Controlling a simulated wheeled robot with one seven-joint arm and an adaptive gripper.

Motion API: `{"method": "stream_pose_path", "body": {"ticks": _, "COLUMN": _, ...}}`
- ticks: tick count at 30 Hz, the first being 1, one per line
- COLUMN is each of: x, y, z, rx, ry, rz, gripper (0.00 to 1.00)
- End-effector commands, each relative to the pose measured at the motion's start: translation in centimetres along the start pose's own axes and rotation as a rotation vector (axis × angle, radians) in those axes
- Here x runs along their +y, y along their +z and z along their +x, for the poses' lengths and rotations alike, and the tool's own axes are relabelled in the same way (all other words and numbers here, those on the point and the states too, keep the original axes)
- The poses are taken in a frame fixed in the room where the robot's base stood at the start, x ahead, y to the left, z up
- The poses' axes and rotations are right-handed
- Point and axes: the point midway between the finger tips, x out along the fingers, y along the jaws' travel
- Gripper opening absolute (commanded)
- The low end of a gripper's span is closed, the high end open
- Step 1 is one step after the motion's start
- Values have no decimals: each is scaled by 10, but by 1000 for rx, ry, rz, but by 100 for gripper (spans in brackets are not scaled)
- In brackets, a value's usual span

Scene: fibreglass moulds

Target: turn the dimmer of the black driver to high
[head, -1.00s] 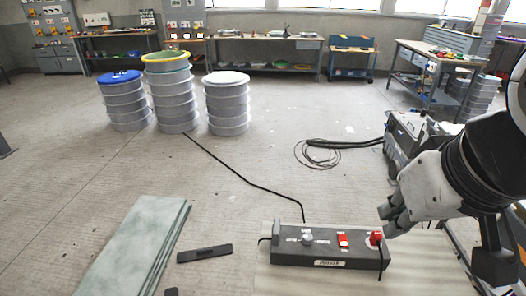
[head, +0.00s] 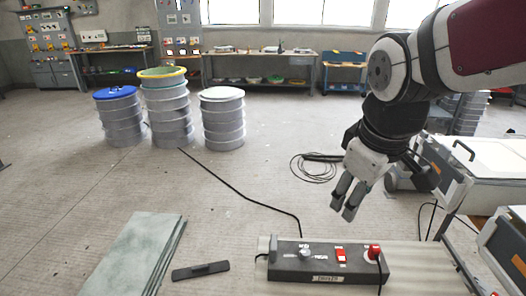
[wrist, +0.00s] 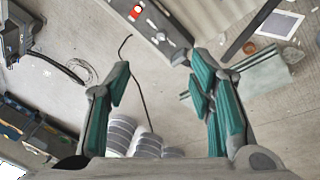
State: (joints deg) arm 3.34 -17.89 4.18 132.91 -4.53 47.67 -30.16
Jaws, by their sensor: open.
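The black driver (head: 290,268) is a long dark box on a pale board in the lower part of the head view. Its dimmer, a light grey knob (head: 305,253), is on the top face, left of a red switch (head: 341,256); its exact setting is too small to read. My gripper (head: 345,213) hangs above and behind the box, fingers pointing down, apart from it. In the wrist view, my teal-padded fingers (wrist: 160,75) are spread with nothing between them, and part of the driver (wrist: 148,22) shows at the top.
A red plug or knob (head: 375,252) with a black cable is at the driver's right end. A black bar (head: 200,271) and greenish sheets (head: 135,250) lie to the left. A pale case (head: 480,165) stands right. A cable crosses the floor behind.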

Motion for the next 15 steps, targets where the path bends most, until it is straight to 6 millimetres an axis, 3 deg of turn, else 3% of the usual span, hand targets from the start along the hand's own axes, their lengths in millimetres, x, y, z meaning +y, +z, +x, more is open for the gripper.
{"method": "stream_pose_path", "body": {"ticks": 8, "x": 29, "y": -49, "z": 79, "rx": -83, "ry": -75, "rz": -433, "gripper": 49}}
{"method": "stream_pose_path", "body": {"ticks": 15, "x": 40, "y": -79, "z": 164, "rx": -100, "ry": -176, "rz": -799, "gripper": 49}}
